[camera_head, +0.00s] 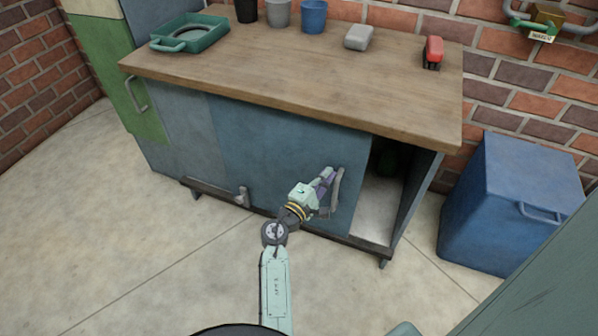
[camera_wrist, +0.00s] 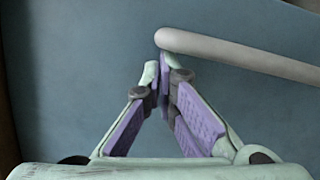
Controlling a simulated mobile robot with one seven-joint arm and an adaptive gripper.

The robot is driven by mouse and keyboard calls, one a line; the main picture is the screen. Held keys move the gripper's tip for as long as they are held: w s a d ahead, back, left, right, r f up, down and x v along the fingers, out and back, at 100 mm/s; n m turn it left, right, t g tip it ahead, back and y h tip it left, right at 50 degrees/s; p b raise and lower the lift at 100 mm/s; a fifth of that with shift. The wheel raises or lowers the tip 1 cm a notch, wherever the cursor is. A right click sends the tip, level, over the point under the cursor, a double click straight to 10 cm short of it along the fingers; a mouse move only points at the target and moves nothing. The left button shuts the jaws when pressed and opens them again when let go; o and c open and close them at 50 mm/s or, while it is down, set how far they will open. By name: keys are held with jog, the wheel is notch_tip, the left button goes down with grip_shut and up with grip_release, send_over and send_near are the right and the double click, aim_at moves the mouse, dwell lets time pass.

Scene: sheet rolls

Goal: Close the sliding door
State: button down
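The sliding door (camera_head: 265,150) is a blue-grey panel on the front of the workbench cabinet. To its right, the cabinet opening (camera_head: 378,205) shows a pale floor and a dark inside. A grey bar handle (camera_head: 337,192) stands near the door's right edge; its rounded end (camera_wrist: 215,48) shows in the wrist view. My gripper (camera_head: 328,174) is at the handle, on its left side. In the wrist view my gripper (camera_wrist: 160,68) has its fingertips together beside the handle's end, with nothing visible between them. Whether a finger touches the handle is hard to tell.
The wooden benchtop (camera_head: 300,65) overhangs the door. A dark lower rail (camera_head: 215,192) with a grey fitting (camera_head: 243,197) runs below. A green object (camera_head: 388,160) sits inside the cabinet. A blue bin (camera_head: 510,200) stands right of it. The floor in front is clear.

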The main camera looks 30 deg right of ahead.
jog(key=s+d, duration=1)
jog(key=s, duration=0.4)
jog(key=shift+s+d, duration=0.4)
jog(key=shift+f, duration=0.1)
